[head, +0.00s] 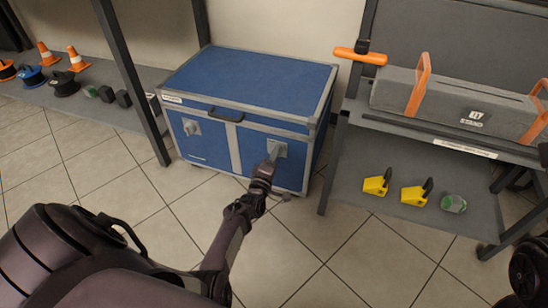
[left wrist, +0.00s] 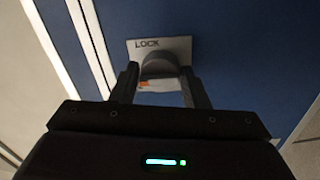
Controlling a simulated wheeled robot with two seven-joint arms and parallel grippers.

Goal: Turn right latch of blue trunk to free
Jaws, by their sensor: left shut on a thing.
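The blue trunk (head: 255,77) stands on the tiled floor with its lid down, grey metal edging and a dark front handle (head: 226,115). Its right latch (head: 279,149) is on the front face, partly hidden by my left gripper (head: 271,162). In the left wrist view the right latch (left wrist: 160,65) is a rounded grey knob on a pale plate marked LOCK. My left gripper (left wrist: 160,88) has its fingers on both sides of the knob and is shut on it. The left latch (head: 191,127) is also on the front face. My right gripper is not in view.
A left shelf (head: 130,118) holds orange cones (head: 76,58) and cable reels (head: 63,83). A right rack carries a grey STAND case (head: 450,105) above yellow clamps (head: 376,183) and a green roll (head: 453,203). The floor before the trunk is clear apart from my arm.

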